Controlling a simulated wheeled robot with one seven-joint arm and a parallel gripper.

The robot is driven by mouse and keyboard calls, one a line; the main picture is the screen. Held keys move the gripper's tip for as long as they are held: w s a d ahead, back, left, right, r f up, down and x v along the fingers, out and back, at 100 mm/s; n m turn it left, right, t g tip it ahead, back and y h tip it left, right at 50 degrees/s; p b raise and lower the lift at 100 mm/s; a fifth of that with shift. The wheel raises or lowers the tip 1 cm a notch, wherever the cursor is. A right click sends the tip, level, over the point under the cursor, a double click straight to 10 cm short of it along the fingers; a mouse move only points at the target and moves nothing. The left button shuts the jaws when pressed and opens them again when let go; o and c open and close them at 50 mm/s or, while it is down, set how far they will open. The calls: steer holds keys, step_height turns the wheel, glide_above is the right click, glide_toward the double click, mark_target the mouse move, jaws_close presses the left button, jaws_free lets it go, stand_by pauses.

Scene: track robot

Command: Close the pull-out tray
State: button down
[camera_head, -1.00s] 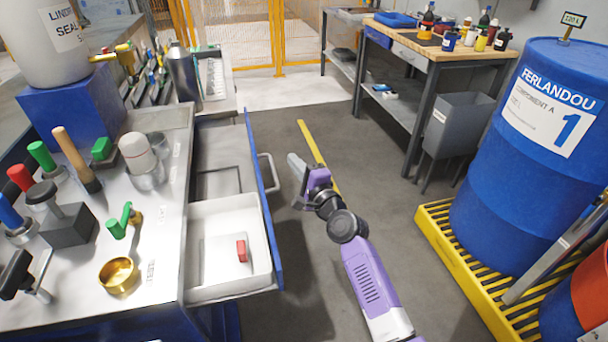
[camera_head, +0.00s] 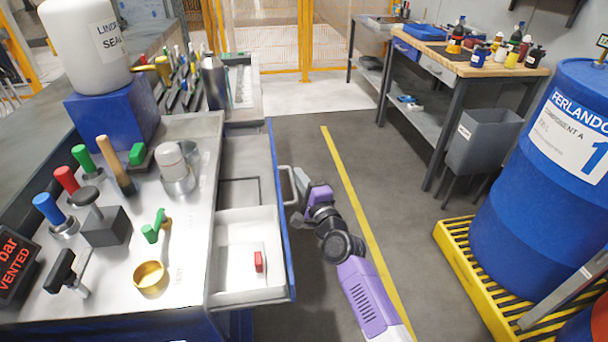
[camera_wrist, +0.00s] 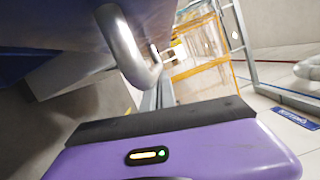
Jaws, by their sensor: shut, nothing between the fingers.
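The pull-out tray (camera_head: 282,225) stands open, sticking out from the right side of the metal workbench. It has a blue front panel and a bent grey bar handle (camera_head: 287,186). In the wrist view the handle (camera_wrist: 125,45) looms large at upper left, below the dark blue front (camera_wrist: 50,25). My gripper (camera_head: 299,186) is shut and empty, just outside the front at the handle. In the head view it overlaps the handle's outer side; whether they touch cannot be told. The fingertips are partly hidden in the wrist view.
Inside the tray a white bin (camera_head: 228,285) holds a small red block (camera_head: 258,262). The bench top (camera_head: 205,215) carries valves and a brass cup (camera_head: 150,278). A blue drum (camera_head: 540,190) on a yellow pallet (camera_head: 455,250) stands right. Grey floor lies clear between.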

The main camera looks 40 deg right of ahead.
mark_target(242, 189)
steer(key=w+a+p, duration=0.2)
steer(key=a, duration=0.2)
steer(key=w+a+p, duration=0.2)
steer(key=w+a, duration=0.1)
steer(key=a, duration=0.1)
steer(key=w+a+p, duration=0.2)
steer(key=w+a, duration=0.1)
steer(key=a, duration=0.1)
steer(key=shift+w+r+p, duration=0.1)
steer(key=shift+p, duration=0.2)
steer(key=shift+w+a, duration=0.35)
steer(key=shift+a, duration=0.25)
